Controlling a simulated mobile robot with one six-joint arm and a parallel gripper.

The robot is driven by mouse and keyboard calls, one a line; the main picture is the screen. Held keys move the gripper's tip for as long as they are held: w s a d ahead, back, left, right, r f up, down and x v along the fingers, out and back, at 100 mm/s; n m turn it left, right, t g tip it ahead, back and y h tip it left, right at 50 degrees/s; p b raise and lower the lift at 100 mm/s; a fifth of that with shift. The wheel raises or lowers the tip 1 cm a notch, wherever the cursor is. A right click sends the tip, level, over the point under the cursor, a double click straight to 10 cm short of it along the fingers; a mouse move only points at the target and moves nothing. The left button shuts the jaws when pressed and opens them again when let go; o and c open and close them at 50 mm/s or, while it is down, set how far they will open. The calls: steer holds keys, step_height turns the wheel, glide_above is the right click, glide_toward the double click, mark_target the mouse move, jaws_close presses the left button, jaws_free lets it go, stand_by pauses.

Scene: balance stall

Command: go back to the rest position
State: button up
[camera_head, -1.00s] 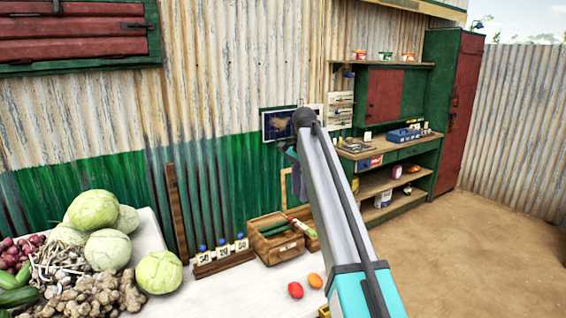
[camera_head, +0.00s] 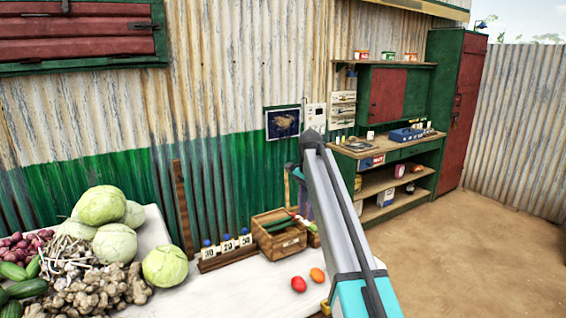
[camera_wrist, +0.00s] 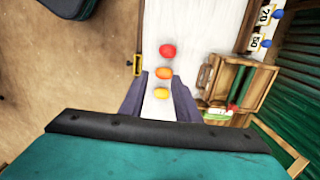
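My arm reaches up from the bottom right of the head view. My gripper (camera_head: 303,190) shows there only in part beside the arm, over the far side of the table. In the wrist view my gripper (camera_wrist: 160,78) points down with its two fingers apart and nothing held between them. Beyond the fingers lie a red round item (camera_wrist: 167,50), an orange one (camera_wrist: 163,73) and a yellow one (camera_wrist: 161,93) on the white table. The red item (camera_head: 298,284) and the orange item (camera_head: 317,275) also show in the head view.
A wooden box (camera_head: 262,242) with green and red items stands near the wall beside a rack of number cards (camera_head: 228,250). Cabbages (camera_head: 165,266), ginger and onions crowd the table's left. A green shelf unit (camera_head: 410,165) stands at the right, with bare ground before it.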

steer(key=s+d+f+g, duration=0.2)
steer(key=s+f, duration=0.5)
steer(key=f, duration=0.7)
steer(key=s+d+f+g, duration=0.1)
steer(key=s+d+f, duration=0.1)
steer(key=s+f, duration=0.9)
steer(key=s+d+f+g, duration=0.2)
steer(key=s+f, duration=0.2)
steer(key=f, duration=1.3)
steer(key=s+d+f+n, duration=0.1)
steer(key=s+f+n, duration=0.3)
steer(key=s, duration=0.8)
steer(key=s+d+f+n, duration=0.1)
steer(key=s+f+n, duration=0.3)
steer(key=s+f, duration=0.4)
steer(key=s+f+n+b, duration=0.1)
steer(key=s+f+n, duration=0.3)
steer(key=s, duration=1.4)
steer(key=shift+d+f, duration=0.4)
steer(key=shift+f, duration=0.6)
